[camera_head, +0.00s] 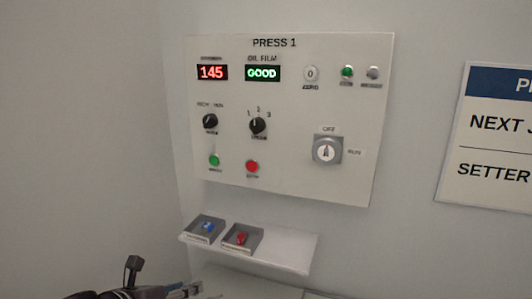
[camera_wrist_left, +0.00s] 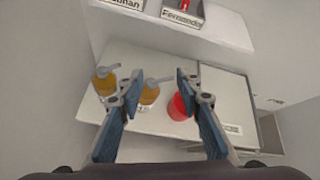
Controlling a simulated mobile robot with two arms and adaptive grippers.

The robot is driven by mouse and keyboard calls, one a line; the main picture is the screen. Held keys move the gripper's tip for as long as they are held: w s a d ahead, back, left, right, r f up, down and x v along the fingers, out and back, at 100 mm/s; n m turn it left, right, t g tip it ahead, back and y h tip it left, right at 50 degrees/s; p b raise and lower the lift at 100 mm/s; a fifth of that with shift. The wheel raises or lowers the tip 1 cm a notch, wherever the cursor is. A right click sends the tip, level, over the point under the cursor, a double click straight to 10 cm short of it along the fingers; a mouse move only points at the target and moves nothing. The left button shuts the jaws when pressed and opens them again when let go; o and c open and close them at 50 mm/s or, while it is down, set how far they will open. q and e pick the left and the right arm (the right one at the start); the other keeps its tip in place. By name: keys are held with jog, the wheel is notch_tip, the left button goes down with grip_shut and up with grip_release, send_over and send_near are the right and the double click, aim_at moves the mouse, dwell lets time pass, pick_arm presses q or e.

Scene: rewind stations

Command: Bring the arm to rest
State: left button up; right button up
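My left gripper (camera_head: 192,289) shows at the bottom of the head view, below the small white shelf, with its arm coming in from the left. In the left wrist view the gripper (camera_wrist_left: 158,92) has its two blue-padded fingers apart, with a clear gap and nothing held between them. Past the fingers, lower down, is a white surface (camera_wrist_left: 150,122) with amber pump bottles and a red round thing on it. My right gripper is in neither view.
The PRESS 1 panel (camera_head: 290,190) is on the wall above. A white shelf (camera_head: 285,252) juts out below it, bearing two grey trays with a blue item (camera_head: 208,227) and a red item (camera_head: 241,238). Amber bottles (camera_wrist_left: 104,82) stand near a red thing (camera_wrist_left: 178,106). A sign (camera_head: 490,150) hangs right.

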pick_arm(q)
jog(key=s+d+f+n+g, duration=0.2)
jog(key=s+d+f+n, duration=0.4)
jog(key=s+f+n, duration=0.75)
jog(key=s+a+f+n+g+y, duration=0.2)
jog(key=s+a+f+n, duration=0.15)
jog(key=s+n, duration=0.55)
jog(key=s+a+f+n+g+y, duration=0.2)
jog(key=s+a+f+n+g, duration=0.15)
jog(key=s+n, duration=0.6)
notch_tip(320, 180, down, 28)
jog(key=n+b, duration=0.2)
jog(key=s+a+f+g, duration=0.1)
jog(key=s+f, duration=0.7)
jog(key=s+a+f+g, duration=0.1)
jog(key=s+a+f, duration=0.1)
jog(key=s+f, duration=0.6)
jog(key=shift+s+a+f+b, duration=0.3)
jog(key=shift+s+f+b, duration=0.15)
jog(key=shift+f, duration=0.25)
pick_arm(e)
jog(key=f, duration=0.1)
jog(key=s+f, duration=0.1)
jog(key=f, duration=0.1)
